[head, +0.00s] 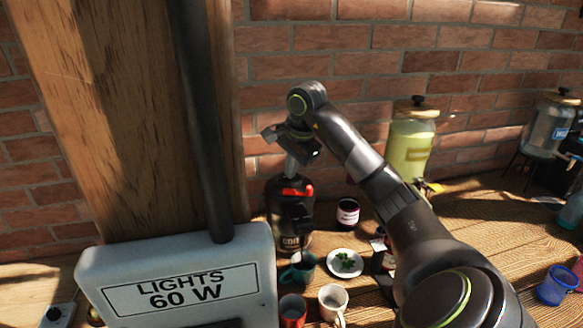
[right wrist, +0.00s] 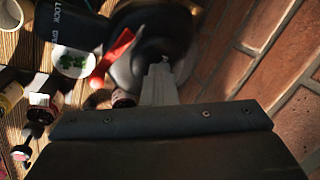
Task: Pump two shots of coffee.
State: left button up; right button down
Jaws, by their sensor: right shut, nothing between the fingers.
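The black coffee pump pot (head: 290,213) with a red lever on its top stands against the brick wall. In the right wrist view the pot's dark top (right wrist: 150,40) and red lever (right wrist: 112,58) lie around my fingertips. A dark teal mug (head: 300,270) stands in front of the pot, below its spout area. My right gripper (head: 291,172) is shut and empty, pointing down over the pot's top. In the right wrist view its grey fingers (right wrist: 160,82) reach the pot's top; I cannot tell if they touch it. My left gripper is out of view.
A red mug (head: 293,310), a white mug (head: 333,300) and a small plate with green leaves (head: 345,263) stand close by. A dark jar (head: 347,213) is behind them. A yellow drink dispenser (head: 412,150) is farther right. A "LIGHTS 60 W" box (head: 180,285) blocks the left front.

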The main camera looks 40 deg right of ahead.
jog(key=shift+w+p+v, duration=0.15)
jog(key=shift+p+v, duration=0.25)
jog(key=shift+v, duration=0.2)
jog(key=shift+w+p+v, duration=0.15)
jog(key=shift+p+v, duration=0.2)
jog(key=shift+v, duration=0.25)
jog(key=shift+r, duration=0.1)
jog(key=shift+r+p, duration=0.45)
jog(key=shift+r, duration=0.2)
jog(key=p+v, duration=0.2)
jog(key=w+p+v, duration=0.1)
jog(key=p+v, duration=0.1)
jog(key=shift+r, duration=0.4)
jog(key=shift+f, duration=0.1)
